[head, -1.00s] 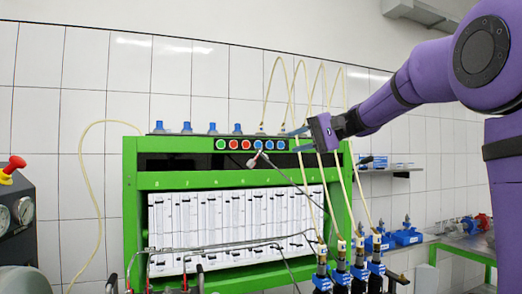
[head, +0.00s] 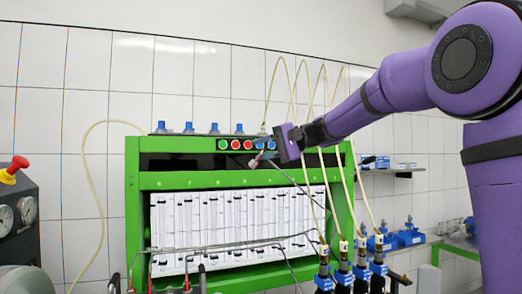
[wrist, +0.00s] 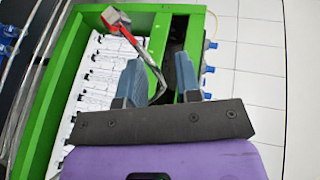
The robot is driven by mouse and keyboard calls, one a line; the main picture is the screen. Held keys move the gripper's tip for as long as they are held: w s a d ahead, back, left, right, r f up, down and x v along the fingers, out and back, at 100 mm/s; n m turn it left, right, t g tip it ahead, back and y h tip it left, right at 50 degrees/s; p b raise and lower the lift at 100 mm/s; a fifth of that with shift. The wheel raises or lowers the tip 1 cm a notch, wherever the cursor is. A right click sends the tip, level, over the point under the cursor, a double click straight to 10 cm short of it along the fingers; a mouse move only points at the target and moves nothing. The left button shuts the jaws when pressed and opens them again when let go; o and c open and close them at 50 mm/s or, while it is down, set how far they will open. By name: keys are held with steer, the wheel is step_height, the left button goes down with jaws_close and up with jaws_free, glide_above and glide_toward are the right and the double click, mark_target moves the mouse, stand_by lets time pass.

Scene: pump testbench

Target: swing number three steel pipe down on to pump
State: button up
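A raised thin steel pipe (head: 297,184) slopes across the front of the green test bench, its upper end by the button row. In the wrist view the steel pipe (wrist: 155,72) has a grey block-like end with a red part and a bent lower stretch. I cannot read which number it bears. My gripper (head: 268,148) is in front of the button row, close to the pipe's upper end. In the wrist view its two blue-grey fingers (wrist: 160,78) are apart. The bent pipe shows in the gap between them; I cannot tell whether it is between or beyond them. No pump is clearly identifiable.
The green bench frame (head: 132,200) surrounds white measuring panels (head: 225,222). Other steel pipes (head: 215,246) lie low across its front. Several injectors with pale hoses (head: 344,268) stand at lower right. A gauge box (head: 15,205) is at left.

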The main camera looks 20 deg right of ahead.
steer(key=shift+a, duration=0.15)
steer(key=shift+c, duration=0.4)
jaws_close()
steer(key=a+f+n+h, duration=0.1)
steer(key=a+f+h, duration=0.5)
steer(key=a+f, duration=1.5)
steer(key=shift+f+n+g, duration=0.4)
steer(key=shift+f, duration=0.1)
steer(key=shift+o, duration=0.4)
jaws_free()
